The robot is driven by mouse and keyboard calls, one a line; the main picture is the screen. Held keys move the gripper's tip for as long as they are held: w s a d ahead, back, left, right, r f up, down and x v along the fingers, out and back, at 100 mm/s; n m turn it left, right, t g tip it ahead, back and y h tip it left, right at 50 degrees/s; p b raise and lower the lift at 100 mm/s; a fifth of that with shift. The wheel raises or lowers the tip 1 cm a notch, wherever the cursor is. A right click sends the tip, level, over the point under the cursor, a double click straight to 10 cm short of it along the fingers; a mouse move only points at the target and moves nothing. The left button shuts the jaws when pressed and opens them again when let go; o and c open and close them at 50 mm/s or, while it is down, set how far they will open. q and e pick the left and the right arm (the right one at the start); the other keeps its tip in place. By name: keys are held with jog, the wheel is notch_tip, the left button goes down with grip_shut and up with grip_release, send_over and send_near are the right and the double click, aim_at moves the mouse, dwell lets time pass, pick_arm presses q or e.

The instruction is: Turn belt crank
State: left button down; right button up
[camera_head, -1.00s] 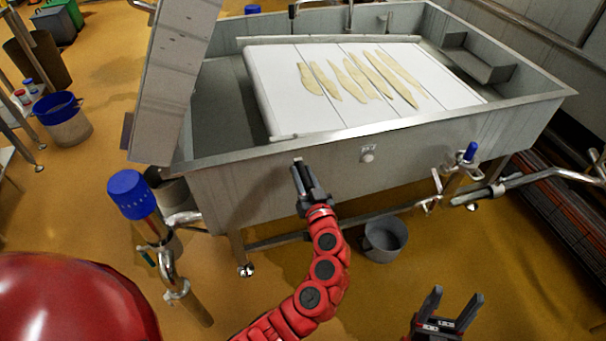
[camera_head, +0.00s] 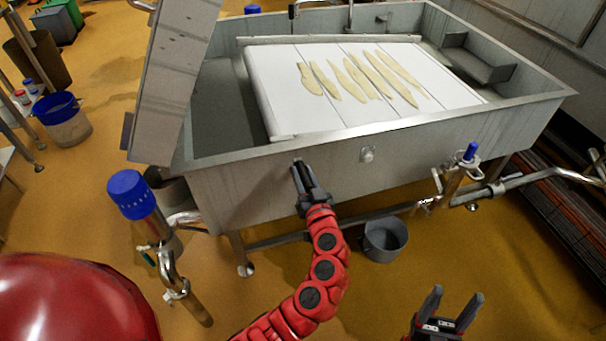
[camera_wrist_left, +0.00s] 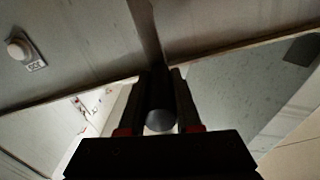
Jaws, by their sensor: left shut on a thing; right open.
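My left gripper (camera_head: 299,170) is at the front wall of the steel vat, below its rim. It is shut on a round grip, which I take as the crank handle (camera_wrist_left: 160,120); in the left wrist view its grey round end shows between the two dark fingers. The rest of the crank is hidden by the gripper. The white belt (camera_head: 290,118) lies inside the vat, with several pale yellow strips (camera_head: 350,80) across it. My right gripper (camera_head: 450,308) is open and empty at the bottom right, away from the vat.
A round knob (camera_head: 367,155) sits on the vat's front wall (camera_head: 250,190), right of my left gripper. A blue-capped pipe (camera_head: 131,195) stands at left, a blue-handled valve (camera_head: 471,151) at right. A grey bucket (camera_head: 385,240) is on the floor below.

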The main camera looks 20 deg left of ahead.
pick_arm(q)
jog(key=shift+d, duration=0.1)
dwell(0.4)
jog(key=w+d+f+m, duration=0.4)
jog(key=d+f+m, duration=0.3)
jog(key=m, duration=1.2)
jog(key=s+a+f+m+p, duration=0.4)
jog(key=a+f+m+p, duration=0.3)
jog(key=m, duration=1)
jog(key=shift+f, duration=0.75)
jog(key=shift+a, duration=0.1)
